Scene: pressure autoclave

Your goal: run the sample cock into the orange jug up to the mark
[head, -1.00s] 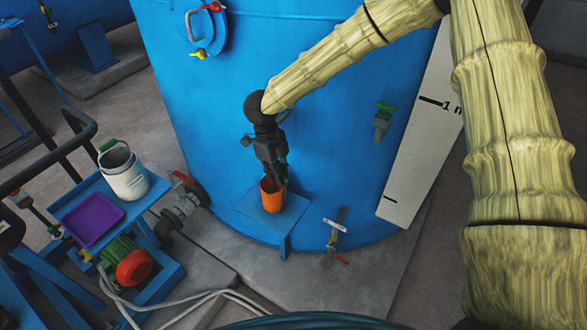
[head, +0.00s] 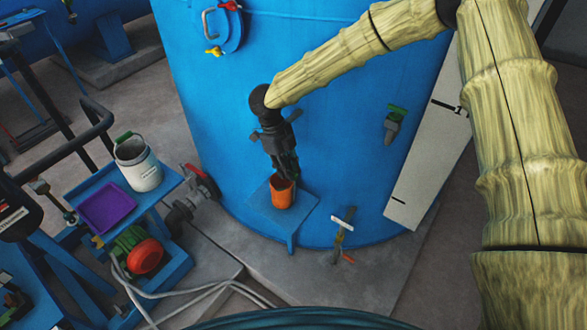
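The orange jug (head: 283,196) stands upright on a small blue shelf (head: 257,211) at the foot of the big blue tank (head: 330,120). My gripper (head: 286,172) points down in front of the tank, right at the jug's rim. Its dark fingers overlap the jug's top, so I cannot tell whether they touch it or are open or shut. No sample cock can be made out above the jug; my gripper covers that spot. A green-handled cock (head: 394,122) is on the tank to the right, away from my gripper. The jug's mark and liquid level cannot be seen.
A blue cart at left carries a white pail (head: 138,163) and a purple tray (head: 107,207). A red-handled valve (head: 198,184) stands between cart and tank. A low drain valve (head: 342,236) sits right of the shelf. Pale hoses (head: 215,287) lie on the floor.

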